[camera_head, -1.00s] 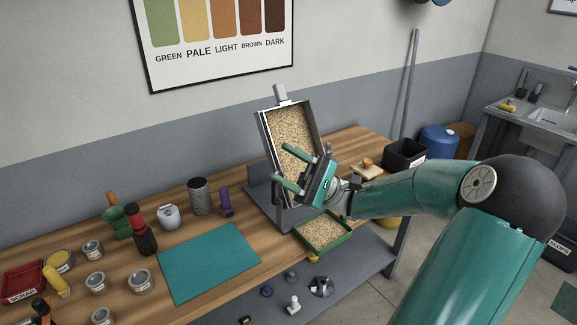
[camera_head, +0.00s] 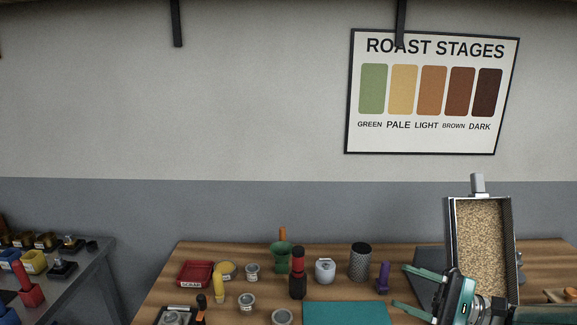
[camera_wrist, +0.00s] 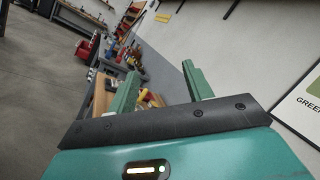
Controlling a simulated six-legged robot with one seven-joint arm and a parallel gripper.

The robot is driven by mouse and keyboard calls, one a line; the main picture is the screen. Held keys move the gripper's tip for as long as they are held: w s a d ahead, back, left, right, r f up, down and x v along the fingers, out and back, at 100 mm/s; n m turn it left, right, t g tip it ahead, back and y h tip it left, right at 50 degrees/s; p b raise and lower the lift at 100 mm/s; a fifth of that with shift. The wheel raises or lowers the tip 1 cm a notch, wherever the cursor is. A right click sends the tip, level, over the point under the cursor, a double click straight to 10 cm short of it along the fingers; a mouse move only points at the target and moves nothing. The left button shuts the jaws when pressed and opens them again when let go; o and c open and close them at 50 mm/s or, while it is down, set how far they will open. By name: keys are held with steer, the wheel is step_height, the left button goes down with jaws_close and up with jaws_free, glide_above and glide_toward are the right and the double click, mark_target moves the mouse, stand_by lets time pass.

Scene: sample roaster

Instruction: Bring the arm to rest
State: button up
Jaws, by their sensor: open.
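My gripper (camera_head: 412,288) is at the lower right of the head view, in front of the upright tray of pale beans (camera_head: 482,250). Its two green fingers are spread apart and point left, with nothing between them. In the wrist view my gripper (camera_wrist: 162,88) also shows open and empty, and the bench lies beyond the fingers. My forearm runs off the lower right edge of the head view.
The wooden bench (camera_head: 225,262) carries a teal mat (camera_head: 347,313), a purple-handled tool (camera_head: 383,277), a dark mesh cylinder (camera_head: 361,262), a red-and-black bottle (camera_head: 298,273), several tins and a red scrap tray (camera_head: 196,273). A roast stages poster (camera_head: 432,92) hangs behind. A grey side bench (camera_head: 85,262) stands left.

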steer(key=s+a+f+n+g+h, duration=0.5)
steer(key=s+a+f+g+h, duration=0.25)
steer(key=a+f+h, duration=0.45)
steer(key=s+d+r+n+t+h, duration=0.3)
steer(key=s+r+n+t+h, duration=0.1)
steer(key=r+n+t+h, duration=0.2)
step_height(320, 180, up, 2)
steer(key=shift+s+r+n+h, duration=0.25)
steer(key=shift+s+n+h, duration=0.1)
steer(key=shift+n+h, duration=0.45)
